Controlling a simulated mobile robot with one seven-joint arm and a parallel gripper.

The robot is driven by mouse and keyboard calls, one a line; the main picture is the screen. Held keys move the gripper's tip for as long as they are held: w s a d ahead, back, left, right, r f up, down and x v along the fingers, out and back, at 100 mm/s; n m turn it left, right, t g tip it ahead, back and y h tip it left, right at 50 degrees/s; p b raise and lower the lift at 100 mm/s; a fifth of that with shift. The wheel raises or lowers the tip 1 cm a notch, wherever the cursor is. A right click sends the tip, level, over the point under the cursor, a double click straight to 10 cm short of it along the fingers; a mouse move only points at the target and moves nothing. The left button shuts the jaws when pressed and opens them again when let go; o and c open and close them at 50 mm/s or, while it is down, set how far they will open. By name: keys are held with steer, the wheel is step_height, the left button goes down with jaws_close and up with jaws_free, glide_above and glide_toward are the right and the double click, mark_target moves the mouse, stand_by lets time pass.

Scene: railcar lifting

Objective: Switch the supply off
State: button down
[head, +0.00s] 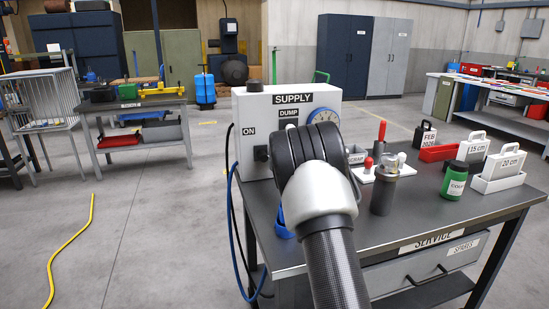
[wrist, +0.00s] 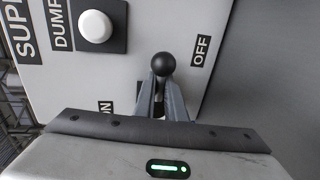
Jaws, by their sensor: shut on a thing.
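The supply box (head: 252,110) is a pale grey box standing on the service bench, with SUPPLY, DUMP and ON labels and a round gauge. In the wrist view its face (wrist: 150,20) fills the top left, with a white DUMP button (wrist: 95,27). A lever with a black ball knob (wrist: 165,64) lies between the ON label (wrist: 106,107) and the OFF label (wrist: 200,50). My gripper (wrist: 163,92) is shut on the lever, its fingers just below the ball. In the head view my arm hides the fingers, the lever and OFF. The lever's exact setting is unclear.
Blue and black hoses (head: 232,220) hang at the bench's left edge.

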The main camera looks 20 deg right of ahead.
steer(key=c, duration=2.1)
jaws_free()
steer(key=s+r, duration=0.1)
steer(key=s, duration=0.4)
steer(key=s+r, duration=0.1)
steer(key=s, duration=0.5)
steer(key=s+r+p, duration=0.1)
steer(key=s, duration=0.5)
steer(key=shift+s+r, duration=0.1)
steer(key=shift+r, duration=0.05)
